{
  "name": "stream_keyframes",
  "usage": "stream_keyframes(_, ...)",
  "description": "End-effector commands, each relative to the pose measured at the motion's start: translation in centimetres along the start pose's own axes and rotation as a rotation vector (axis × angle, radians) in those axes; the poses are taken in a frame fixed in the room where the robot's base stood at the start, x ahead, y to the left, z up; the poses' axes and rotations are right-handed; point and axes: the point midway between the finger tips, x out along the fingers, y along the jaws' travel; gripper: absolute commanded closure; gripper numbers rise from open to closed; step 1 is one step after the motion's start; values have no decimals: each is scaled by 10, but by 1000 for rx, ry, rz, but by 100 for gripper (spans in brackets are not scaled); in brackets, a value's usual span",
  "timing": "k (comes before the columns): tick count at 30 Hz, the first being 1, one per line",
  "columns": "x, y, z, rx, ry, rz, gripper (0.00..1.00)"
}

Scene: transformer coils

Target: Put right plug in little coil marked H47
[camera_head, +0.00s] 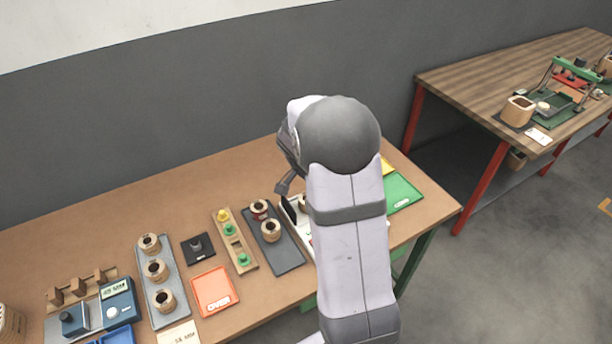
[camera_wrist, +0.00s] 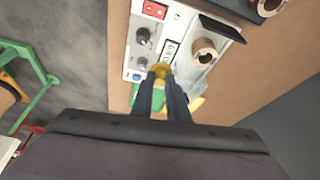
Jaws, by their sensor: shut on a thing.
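My gripper (camera_wrist: 161,82) is shut on a yellow plug (camera_wrist: 161,70) in the wrist view. The plug is over the lower edge of a white panel (camera_wrist: 130,50), apart from the coil. A small wooden coil (camera_wrist: 204,52) with a dark hole stands on that panel, up and right of the plug; it partly shows in the head view (camera_head: 302,203). No H47 mark is readable on it. In the head view my arm hides the gripper and most of the panel. A wooden rack (camera_head: 249,268) holds a yellow plug (camera_head: 222,215) and green plugs (camera_head: 229,230).
Two coils stand on a dark tray (camera_head: 288,262) beside the panel, several on a grey tray (camera_head: 144,266). A black plate (camera_wrist: 221,27) rises near the panel's coil. An orange tray (camera_head: 213,291) and green tray (camera_head: 403,194) lie on the table. The back left is clear.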

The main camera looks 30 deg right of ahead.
Motion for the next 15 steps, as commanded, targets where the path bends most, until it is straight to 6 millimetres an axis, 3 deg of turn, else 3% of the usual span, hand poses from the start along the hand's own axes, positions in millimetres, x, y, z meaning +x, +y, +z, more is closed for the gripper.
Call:
stream_keyframes(5, 15, 1, 4, -79, -3, -28, 100)
stream_keyframes(8, 30, -16, 17, -209, -3, -84, 100)
stream_keyframes(15, 34, -47, 18, -441, 1, -186, 100)
